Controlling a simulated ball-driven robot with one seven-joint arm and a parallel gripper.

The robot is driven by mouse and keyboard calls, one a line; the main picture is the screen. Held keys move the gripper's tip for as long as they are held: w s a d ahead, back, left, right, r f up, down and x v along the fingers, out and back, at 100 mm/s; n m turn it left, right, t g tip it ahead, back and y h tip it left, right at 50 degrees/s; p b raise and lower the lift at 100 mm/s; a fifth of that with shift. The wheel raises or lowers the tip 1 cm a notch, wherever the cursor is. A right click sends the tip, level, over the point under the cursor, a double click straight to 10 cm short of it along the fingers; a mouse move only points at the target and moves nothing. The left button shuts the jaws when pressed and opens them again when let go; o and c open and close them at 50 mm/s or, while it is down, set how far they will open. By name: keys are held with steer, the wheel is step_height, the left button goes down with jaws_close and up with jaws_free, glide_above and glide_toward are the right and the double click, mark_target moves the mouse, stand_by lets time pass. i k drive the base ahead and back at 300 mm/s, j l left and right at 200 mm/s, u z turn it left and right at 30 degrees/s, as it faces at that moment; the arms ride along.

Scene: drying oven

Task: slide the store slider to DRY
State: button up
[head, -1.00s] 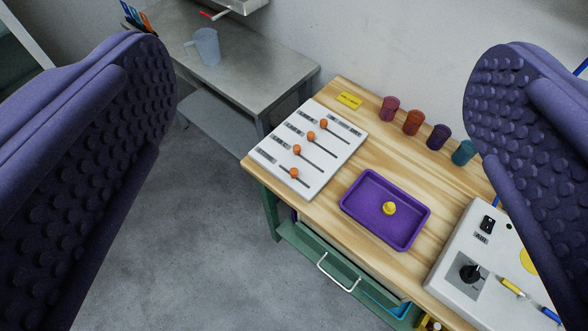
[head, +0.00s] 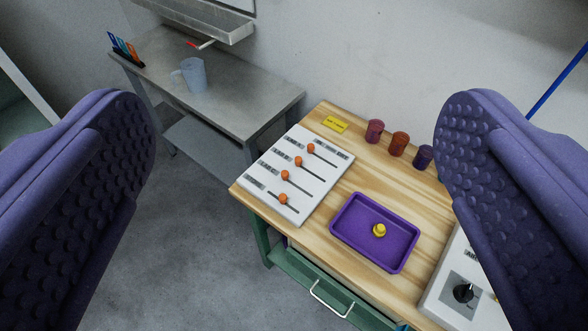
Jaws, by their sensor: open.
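The white slider panel (head: 318,172) lies on the wooden bench, near its left end. It carries several slots with orange knobs, one knob per slot. The knobs are the top one (head: 311,148), the second (head: 298,161), the third (head: 285,175) and the lowest (head: 283,198). Small labels sit by the slots, too small to read, so I cannot tell which is the store slider or which end is DRY. My gripper (head: 295,180) is open, its two purple studded fingers wide apart in the foreground. Nothing is between them up close; the panel shows in the gap, farther away.
A purple tray (head: 345,245) with a yellow object (head: 379,230) lies right of the panel. A white control box (head: 446,290) is at right. A grey side table (head: 222,112) holds a jug (head: 190,75).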

mark_target(282, 197)
steer(key=i+l+u, duration=0.1)
steer(key=i+u, duration=0.35)
steer(key=i, duration=0.65)
